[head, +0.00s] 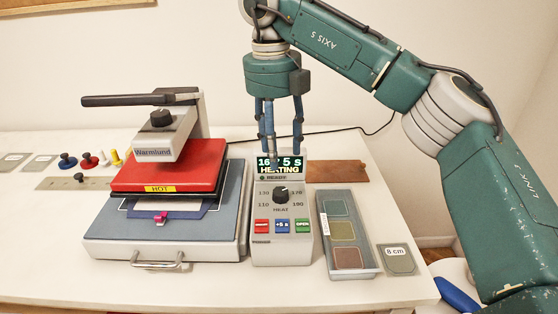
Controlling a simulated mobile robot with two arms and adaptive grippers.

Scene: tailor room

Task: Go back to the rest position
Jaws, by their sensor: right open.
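My right gripper (281,150) hangs pointing down from the teal arm that comes in from the right. It is open and empty, and its blue fingers are in front of the display of the grey control box (261,213). I cannot tell whether a fingertip touches the box. The display (291,162) is partly hidden by the fingers; it shows "HEATING" and digits. My left gripper is not in view.
A heat press (170,172) with a red plate marked "HOT" and a black lever stands left of the control box. A grey tray (324,262) with coloured patches and an "8 cm" tag (396,259) lie right. A brown strip (340,171) lies behind.

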